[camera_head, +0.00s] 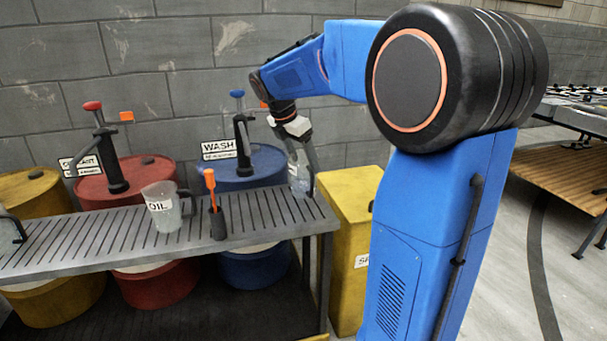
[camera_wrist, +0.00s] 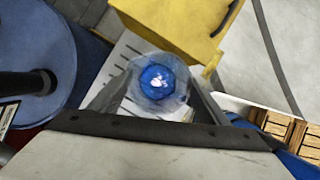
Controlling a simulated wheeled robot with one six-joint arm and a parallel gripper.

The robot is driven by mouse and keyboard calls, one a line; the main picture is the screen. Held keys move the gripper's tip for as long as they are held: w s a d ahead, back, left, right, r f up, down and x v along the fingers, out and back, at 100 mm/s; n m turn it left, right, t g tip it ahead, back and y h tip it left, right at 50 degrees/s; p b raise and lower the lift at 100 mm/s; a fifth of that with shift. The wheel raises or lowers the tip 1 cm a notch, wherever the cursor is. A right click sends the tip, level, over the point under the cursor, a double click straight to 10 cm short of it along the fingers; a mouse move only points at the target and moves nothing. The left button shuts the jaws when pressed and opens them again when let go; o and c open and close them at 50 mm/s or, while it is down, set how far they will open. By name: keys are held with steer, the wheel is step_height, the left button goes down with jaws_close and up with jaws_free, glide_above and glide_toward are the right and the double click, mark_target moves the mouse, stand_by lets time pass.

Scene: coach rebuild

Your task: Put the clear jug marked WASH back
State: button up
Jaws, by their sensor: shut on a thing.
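A clear jug (camera_head: 297,180) stands upright at the right end of the slotted metal bench (camera_head: 110,232). No marking on it is readable. My gripper (camera_head: 303,165) reaches down over it and is shut on it. In the wrist view, the jug (camera_wrist: 157,80) shows from above between my two fingers, with blue liquid inside. I cannot tell whether its base touches the bench. A sign reading WASH (camera_head: 218,149) is by the pump of the blue drum (camera_head: 262,165), behind the bench.
A clear jug marked OIL (camera_head: 162,207) and an orange-handled tool in a dark holder (camera_head: 215,205) stand left on the bench. A red drum (camera_head: 140,178) with a pump is behind. A yellow cabinet (camera_head: 350,205) stands close right. Bare bench lies between holder and held jug.

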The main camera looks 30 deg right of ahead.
mark_target(302, 171)
steer(key=shift+f, duration=2.15)
steer(key=o, duration=1.8)
steer(key=v, duration=1.2)
steer(key=shift+s+a, duration=0.1)
